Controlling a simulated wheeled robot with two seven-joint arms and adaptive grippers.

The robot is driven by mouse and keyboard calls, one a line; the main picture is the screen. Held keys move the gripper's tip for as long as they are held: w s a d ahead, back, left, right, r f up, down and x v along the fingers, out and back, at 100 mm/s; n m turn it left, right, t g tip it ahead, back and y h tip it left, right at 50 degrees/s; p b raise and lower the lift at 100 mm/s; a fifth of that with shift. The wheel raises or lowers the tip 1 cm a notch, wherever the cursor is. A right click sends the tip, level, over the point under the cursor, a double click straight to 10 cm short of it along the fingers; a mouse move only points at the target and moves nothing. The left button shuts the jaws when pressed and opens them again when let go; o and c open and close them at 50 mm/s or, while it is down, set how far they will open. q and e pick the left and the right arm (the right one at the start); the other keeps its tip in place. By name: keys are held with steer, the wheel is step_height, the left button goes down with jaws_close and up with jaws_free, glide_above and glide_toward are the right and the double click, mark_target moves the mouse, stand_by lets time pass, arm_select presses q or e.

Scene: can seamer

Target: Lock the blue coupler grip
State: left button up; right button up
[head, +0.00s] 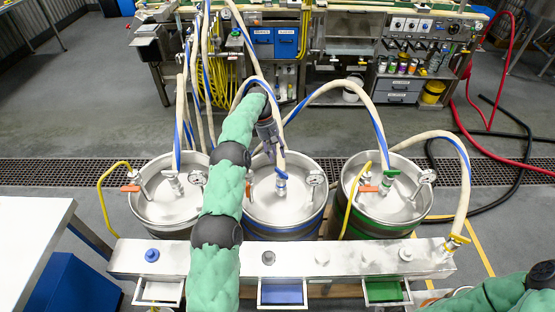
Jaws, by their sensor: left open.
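The blue coupler grip (281,175) sits on the coupler on top of the middle keg (262,208), which has a blue band. A beige hose with a blue stripe (277,125) runs down to this coupler. My left gripper (275,154) is open, just above and slightly left of the blue grip, close beside the hose. I cannot tell whether its fingers touch the hose. My left arm hides the left part of the middle keg. Part of my right arm shows at the bottom right; its gripper is out of view.
A left keg (160,212) with an orange handle and a right keg (390,207) with a green grip flank the middle one. Pressure gauges (314,179) stand on the lids. A metal rail (200,259) with colored trays crosses in front. Hoses hang overhead; a workbench stands behind.

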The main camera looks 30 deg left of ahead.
mark_target(281, 173)
arm_select(q)
steer(key=shift+a+r, duration=0.1)
steer(key=shift+r, duration=0.05)
steer(key=s+d+r+t+y+b, duration=0.1)
steer(key=d+r+y+b, duration=0.25)
steer(key=b, duration=0.25)
steer(key=shift+y, duration=0.35)
steer(key=f+b, duration=0.1)
steer(key=f, duration=0.2)
steer(key=f+b, duration=0.1)
steer(key=f, duration=0.3)
steer(key=f+b, duration=0.2)
steer(key=f, duration=0.1)
steer(key=shift+d+f, duration=0.25)
steer(key=shift+f, duration=0.05)
jaws_close()
